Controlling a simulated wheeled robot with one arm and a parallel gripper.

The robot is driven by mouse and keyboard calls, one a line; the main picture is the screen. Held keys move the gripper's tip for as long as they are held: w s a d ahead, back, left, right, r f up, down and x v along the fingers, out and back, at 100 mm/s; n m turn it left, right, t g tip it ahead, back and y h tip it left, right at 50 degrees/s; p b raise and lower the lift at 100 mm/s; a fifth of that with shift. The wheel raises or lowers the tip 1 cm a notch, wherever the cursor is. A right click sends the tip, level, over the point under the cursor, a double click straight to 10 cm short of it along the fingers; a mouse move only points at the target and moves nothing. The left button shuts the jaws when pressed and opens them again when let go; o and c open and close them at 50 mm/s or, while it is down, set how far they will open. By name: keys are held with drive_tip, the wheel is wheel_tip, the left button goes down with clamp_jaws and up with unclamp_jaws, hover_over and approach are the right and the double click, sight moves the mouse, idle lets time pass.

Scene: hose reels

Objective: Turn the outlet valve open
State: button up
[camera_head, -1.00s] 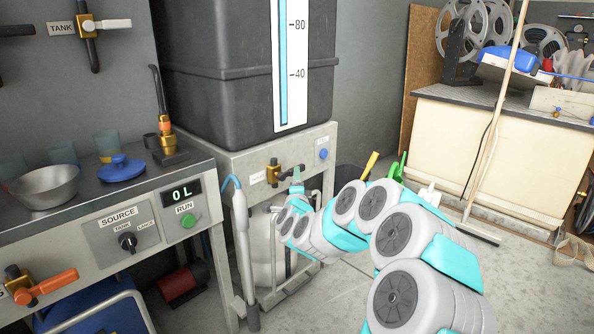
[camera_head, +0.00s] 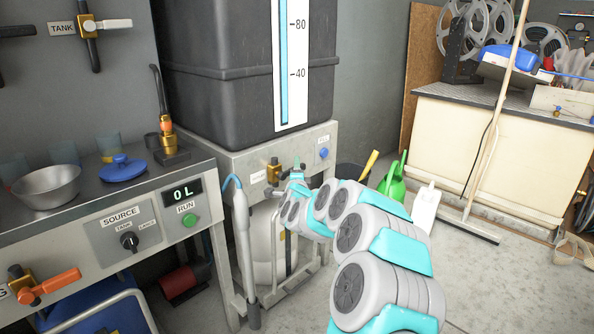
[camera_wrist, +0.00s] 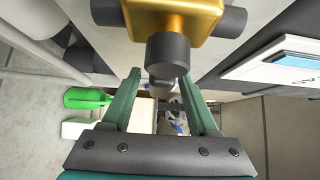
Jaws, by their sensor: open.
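A brass valve (camera_head: 273,171) with black parts is on the front of the tank stand, beside a small white label too small to read. In the wrist view, its brass body (camera_wrist: 180,20) fills the top, with dark pipe stubs on both sides. A black knob or lever (camera_wrist: 165,58) points down from it between my fingers; its exact shape is unclear. My gripper (camera_wrist: 160,80) is open, one green finger on each side of the black part. I cannot tell whether they touch. In the head view my gripper (camera_head: 297,174) is at the valve's right, partly hiding it.
The large black tank (camera_head: 240,70) stands on the grey stand (camera_head: 235,160). A counter with a SOURCE switch (camera_head: 129,241) and a 0 L display (camera_head: 182,193) is at left. A grey hose wand (camera_head: 243,245) hangs close to the valve. Open floor lies at right.

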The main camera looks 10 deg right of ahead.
clamp_jaws()
idle(0.3)
idle(1.0)
